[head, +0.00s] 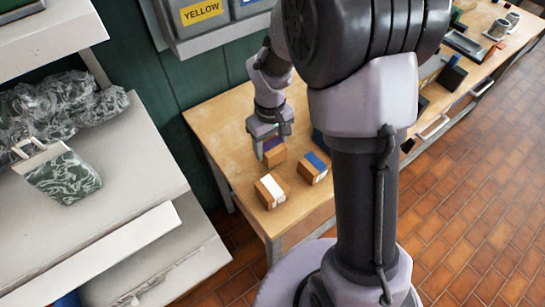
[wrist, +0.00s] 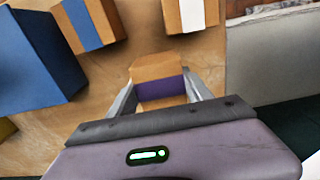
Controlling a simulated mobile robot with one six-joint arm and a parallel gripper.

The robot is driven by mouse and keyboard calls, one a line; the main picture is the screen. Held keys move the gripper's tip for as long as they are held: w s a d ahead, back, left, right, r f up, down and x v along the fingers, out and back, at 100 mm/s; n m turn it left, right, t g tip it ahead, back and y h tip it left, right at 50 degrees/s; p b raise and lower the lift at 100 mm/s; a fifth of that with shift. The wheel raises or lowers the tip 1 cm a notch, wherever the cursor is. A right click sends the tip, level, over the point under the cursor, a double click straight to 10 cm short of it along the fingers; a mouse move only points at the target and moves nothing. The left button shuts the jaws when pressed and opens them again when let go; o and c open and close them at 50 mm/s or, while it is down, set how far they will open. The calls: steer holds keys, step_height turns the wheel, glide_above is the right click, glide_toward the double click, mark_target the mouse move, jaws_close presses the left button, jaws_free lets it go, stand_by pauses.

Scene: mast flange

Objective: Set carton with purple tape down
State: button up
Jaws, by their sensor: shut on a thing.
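The carton with purple tape (head: 274,152) is a small brown box at the wooden table's left part in the head view. In the wrist view the carton (wrist: 157,72) sits between the two fingers, its purple band across the middle. My gripper (head: 268,140) points down and is shut on this carton; in the wrist view my gripper (wrist: 163,88) has a finger at each side of it. The carton is at or just above the table top; I cannot tell whether its base touches.
A carton with white tape (head: 272,191) and a carton with blue tape (head: 314,168) stand nearby on the table (head: 222,125). A larger blue box (wrist: 36,62) is beside them. Bare wood lies left of the cartons in the head view. Shelves (head: 95,190) stand left.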

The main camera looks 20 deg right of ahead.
step_height(320, 180, down, 3)
steer(key=shift+f+b, duration=0.2)
steer(key=shift+b, duration=0.35)
steer(key=shift+r, duration=0.2)
steer(key=o, duration=1.6)
steer(key=shift+f, duration=0.15)
steer(key=shift+o, duration=0.2)
